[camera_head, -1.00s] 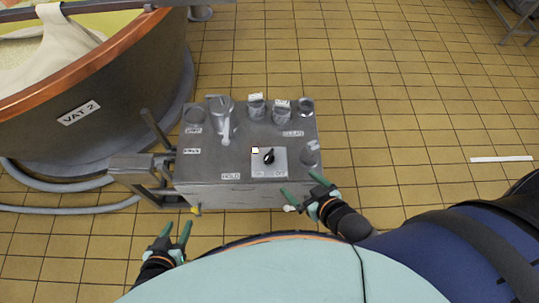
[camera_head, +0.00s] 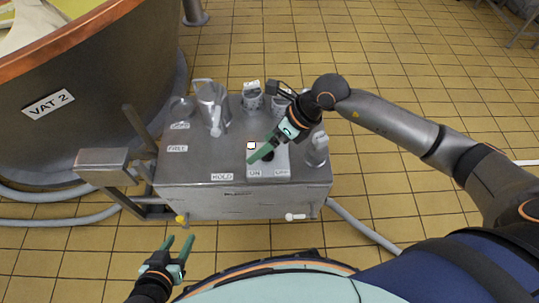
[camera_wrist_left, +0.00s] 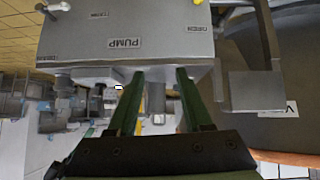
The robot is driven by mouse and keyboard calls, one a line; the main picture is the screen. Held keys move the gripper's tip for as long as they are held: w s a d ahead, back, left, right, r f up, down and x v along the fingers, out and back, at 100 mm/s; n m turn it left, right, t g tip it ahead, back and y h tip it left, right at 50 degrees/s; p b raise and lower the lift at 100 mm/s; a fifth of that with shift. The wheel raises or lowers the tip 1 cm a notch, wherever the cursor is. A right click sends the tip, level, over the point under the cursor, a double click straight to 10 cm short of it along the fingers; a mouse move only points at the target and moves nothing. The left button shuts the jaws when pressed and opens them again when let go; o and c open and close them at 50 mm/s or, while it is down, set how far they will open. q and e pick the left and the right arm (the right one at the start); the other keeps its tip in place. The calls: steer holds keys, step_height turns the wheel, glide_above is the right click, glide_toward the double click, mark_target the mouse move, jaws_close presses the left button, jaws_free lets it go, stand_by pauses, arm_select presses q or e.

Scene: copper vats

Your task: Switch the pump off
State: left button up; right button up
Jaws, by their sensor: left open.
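The switch plate (camera_head: 282,163) is on the top of the grey control box (camera_head: 200,195), near its front edge, with ON and OFF labels along its lower edge. Its black knob (camera_head: 268,156) is mostly hidden behind my right gripper's fingers. My right gripper (camera_head: 258,152) is over the plate, fingers pointing down-left; I cannot tell whether it touches the knob or how far its fingers are apart. My left gripper (camera_head: 180,244) is open and empty in front of the box; its fingers also show in the left wrist view (camera_wrist_left: 158,75), below a PUMP label (camera_wrist_left: 126,43).
A copper-rimmed vat marked VAT 2 (camera_head: 80,85) stands at the left. Several jugs and cups (camera_head: 212,105) stand along the back of the box. Grey hoses (camera_head: 60,215) lie on the tiled floor at the left. The floor (camera_head: 430,65) behind and right is largely clear.

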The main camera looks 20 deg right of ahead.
steer(key=w+d+f+t+h, duration=0.1)
steer(key=w+d+f+h, duration=0.15)
steer(key=d, duration=0.45)
steer(key=b, duration=0.2)
glide_toward(270, 155)
steer(key=w+a, duration=0.1)
steer(key=a, duration=0.1)
steer(key=shift+n+h, duration=0.3)
steer(key=shift+h, duration=0.05)
steer(key=b+x, duration=0.1)
steer(key=x, duration=0.4)
steer(key=shift+w, duration=0.1)
steer(key=shift+w+f+b, duration=0.1)
steer(key=shift+f+b, duration=0.1)
steer(key=shift+b, duration=0.1)
arm_select(q)
steer(key=w+r+m+t, duration=0.1)
steer(key=w+r+t, duration=0.2)
steer(key=r, duration=0.3)
steer(key=w+r+t+h, duration=0.1)
steer(key=w+r+t, duration=0.3)
steer(key=w+r, duration=0.1)
steer(key=shift+r+m, duration=0.4)
steer(key=shift+r, duration=0.5)
arm_select(e)
steer(key=c, duration=1.3)
